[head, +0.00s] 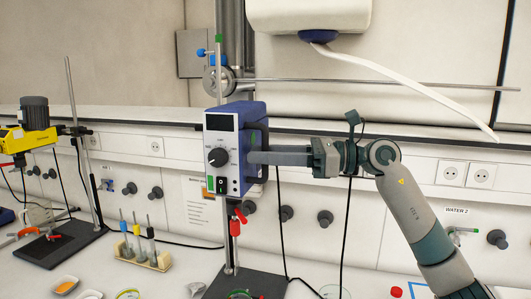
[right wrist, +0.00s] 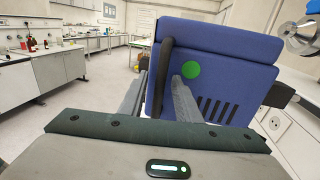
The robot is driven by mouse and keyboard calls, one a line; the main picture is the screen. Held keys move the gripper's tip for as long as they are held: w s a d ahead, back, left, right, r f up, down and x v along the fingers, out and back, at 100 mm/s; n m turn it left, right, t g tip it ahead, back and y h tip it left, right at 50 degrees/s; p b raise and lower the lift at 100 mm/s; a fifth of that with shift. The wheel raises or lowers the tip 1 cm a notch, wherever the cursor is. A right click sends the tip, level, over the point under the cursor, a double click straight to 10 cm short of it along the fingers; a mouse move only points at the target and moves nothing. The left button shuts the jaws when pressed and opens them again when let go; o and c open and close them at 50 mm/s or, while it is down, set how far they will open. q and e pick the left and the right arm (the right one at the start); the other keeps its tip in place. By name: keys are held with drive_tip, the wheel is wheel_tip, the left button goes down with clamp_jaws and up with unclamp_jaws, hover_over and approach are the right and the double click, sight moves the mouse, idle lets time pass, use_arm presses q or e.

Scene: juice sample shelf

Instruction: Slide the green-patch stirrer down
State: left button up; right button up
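The stirrer (head: 225,140) is a blue box with a pale front panel, a dark display and a knob. It sits high on an upright rod above a dark base plate (head: 250,284). In the right wrist view, its side (right wrist: 240,65) shows a round green patch (right wrist: 190,69) and a black handle (right wrist: 163,75). My right gripper (head: 252,158) reaches in from the right at the stirrer's side. Its fingers (right wrist: 162,92) are apart, with the handle in the gap between them; I cannot tell whether they touch it. My left gripper is not in view.
A yellow stirrer (head: 28,136) on its own stand is at the far left. A tube rack (head: 143,259) stands left of the blue stirrer's base. A white hood with a hose (head: 410,80) hangs above my right arm. Cables hang below the stirrer.

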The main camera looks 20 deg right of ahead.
sight(246, 194)
drive_tip(key=shift+c, duration=0.6)
clamp_jaws()
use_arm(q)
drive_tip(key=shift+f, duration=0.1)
use_arm(e)
drive_tip(key=shift+f, duration=0.1)
use_arm(q)
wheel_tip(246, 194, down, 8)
drive_tip(key=b, duration=0.8)
use_arm(e)
wheel_tip(246, 194, down, 9)
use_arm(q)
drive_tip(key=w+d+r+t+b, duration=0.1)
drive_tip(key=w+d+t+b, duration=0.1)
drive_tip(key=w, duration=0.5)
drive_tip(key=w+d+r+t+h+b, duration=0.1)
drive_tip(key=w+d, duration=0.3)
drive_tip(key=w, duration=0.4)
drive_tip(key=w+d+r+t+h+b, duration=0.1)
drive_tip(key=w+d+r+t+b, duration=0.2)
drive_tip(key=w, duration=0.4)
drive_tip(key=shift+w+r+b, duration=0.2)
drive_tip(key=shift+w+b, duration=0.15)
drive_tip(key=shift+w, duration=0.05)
use_arm(e)
wheel_tip(246, 194, down, 8)
drive_tip(key=shift+f, duration=0.25)
drive_tip(key=shift+a, duration=0.1)
